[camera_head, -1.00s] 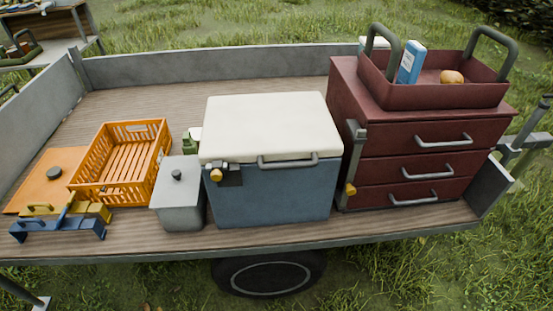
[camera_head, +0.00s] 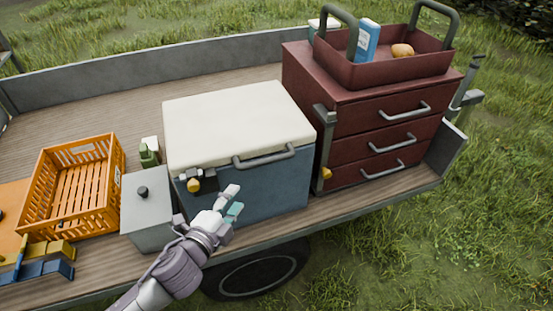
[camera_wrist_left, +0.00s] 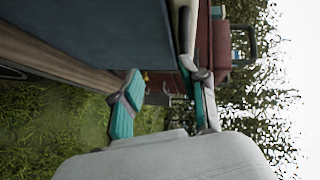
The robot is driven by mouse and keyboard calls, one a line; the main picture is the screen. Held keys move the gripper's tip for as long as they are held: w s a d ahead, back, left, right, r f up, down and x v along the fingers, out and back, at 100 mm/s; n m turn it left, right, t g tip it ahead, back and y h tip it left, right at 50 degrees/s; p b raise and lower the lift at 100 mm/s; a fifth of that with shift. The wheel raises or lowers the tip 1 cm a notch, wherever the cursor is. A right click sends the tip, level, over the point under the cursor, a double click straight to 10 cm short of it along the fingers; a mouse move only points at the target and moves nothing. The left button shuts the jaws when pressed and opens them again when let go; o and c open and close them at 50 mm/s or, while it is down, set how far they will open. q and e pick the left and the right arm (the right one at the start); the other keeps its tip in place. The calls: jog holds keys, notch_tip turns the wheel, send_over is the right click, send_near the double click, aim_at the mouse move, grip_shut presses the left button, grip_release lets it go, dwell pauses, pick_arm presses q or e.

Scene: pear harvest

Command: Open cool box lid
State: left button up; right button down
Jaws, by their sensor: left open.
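The cool box (camera_head: 262,192) stands on the trailer bed, with a blue-grey body and a shut white lid (camera_head: 238,122). A grey bar handle (camera_head: 264,157) runs along the lid's front edge. A dark latch with a yellow knob (camera_head: 194,185) is at the front left. My left gripper (camera_head: 233,201) is open and empty, in front of the box below the handle, apart from it as far as I can tell. In the left wrist view its two teal-tipped fingers (camera_wrist_left: 165,98) are spread, with the box's blue side (camera_wrist_left: 90,35) beyond. My right gripper is out of view.
A grey lidded bin (camera_head: 148,212) stands close left of the box, and an orange crate (camera_head: 75,190) further left. A dark red drawer cabinet (camera_head: 375,150) with a carrier (camera_head: 385,70) on top stands close on the right. Grass lies in front of the trailer.

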aim_at(265, 164)
pick_arm(q)
notch_tip(265, 164, up, 4)
jog(key=d+m+h, duration=0.1)
jog(key=d, duration=0.1)
jog(key=p+x, duration=0.1)
jog(key=x, duration=1.1)
jog(key=shift+s+d+p, duration=0.15)
jog(key=shift+p, duration=0.25)
jog(key=shift+w+d+f, duration=0.1)
jog(key=shift+w+d, duration=0.1)
jog(key=shift+w, duration=0.2)
grip_shut()
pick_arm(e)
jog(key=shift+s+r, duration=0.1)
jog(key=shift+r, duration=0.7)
